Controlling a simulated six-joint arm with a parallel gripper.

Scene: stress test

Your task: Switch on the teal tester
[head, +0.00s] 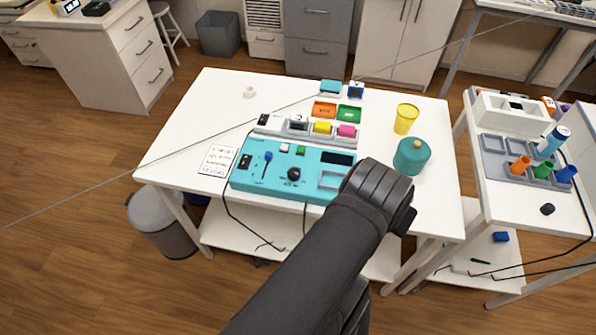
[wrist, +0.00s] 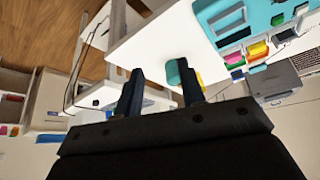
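The teal tester (head: 258,180) lies flat on the white table, its face up. It has a black switch (head: 246,161) at its left end, a blue lever (head: 268,156), white and green buttons, a black knob (head: 293,174) and a dark display (head: 337,157). My gripper (head: 385,190) is above the table's front right, beside the tester's right end and covering its corner. In the wrist view my gripper (wrist: 160,82) has its two fingers apart with nothing held. The tester (wrist: 215,12) shows there at the upper right. The switch's position is too small to tell.
A teal jar (head: 411,157) and a yellow cup (head: 405,118) stand right of the tester. A grey rack (head: 300,137) with coloured blocks sits behind it. A label card (head: 216,161) lies to its left. Cables hang over the front edge. The table's left back is mostly clear.

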